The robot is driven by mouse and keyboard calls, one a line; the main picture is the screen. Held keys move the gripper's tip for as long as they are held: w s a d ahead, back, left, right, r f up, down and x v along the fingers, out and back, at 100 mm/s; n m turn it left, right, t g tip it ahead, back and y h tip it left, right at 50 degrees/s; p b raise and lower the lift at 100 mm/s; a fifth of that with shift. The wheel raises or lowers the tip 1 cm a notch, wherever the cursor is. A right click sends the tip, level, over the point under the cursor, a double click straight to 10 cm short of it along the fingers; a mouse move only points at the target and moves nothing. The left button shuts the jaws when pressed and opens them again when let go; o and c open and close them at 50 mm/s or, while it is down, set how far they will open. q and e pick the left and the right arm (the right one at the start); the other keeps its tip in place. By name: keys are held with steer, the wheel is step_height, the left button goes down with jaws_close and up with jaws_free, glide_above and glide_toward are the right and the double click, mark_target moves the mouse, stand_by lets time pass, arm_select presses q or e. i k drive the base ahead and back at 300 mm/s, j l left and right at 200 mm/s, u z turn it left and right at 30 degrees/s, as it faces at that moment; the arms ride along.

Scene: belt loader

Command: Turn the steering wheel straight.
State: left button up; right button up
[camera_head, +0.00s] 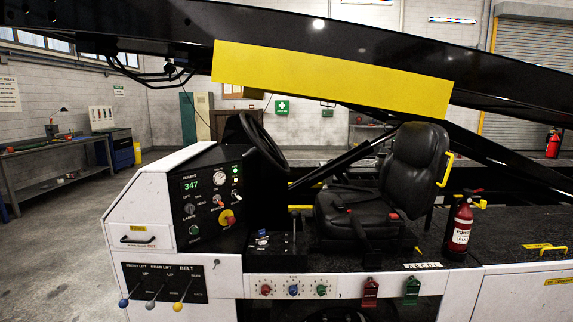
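The black steering wheel (265,143) stands behind the instrument console of the belt loader, left of the seat. I see it at a steep slant, as a narrow tilted ring. Its spokes are too dark to make out, so I cannot tell how far it is turned. Neither of my grippers is in view, and nothing is seen touching the wheel.
The console (212,200) with gauges and knobs is just left of the wheel. A black seat (375,190) and a red extinguisher (461,228) stand to the right. The black boom with a yellow panel (330,78) crosses above. Levers (152,292) stick out at lower left.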

mark_target(260, 145)
steer(key=i+l+u, duration=0.35)
steer(key=i+l, duration=0.85)
steer(key=l, duration=0.1)
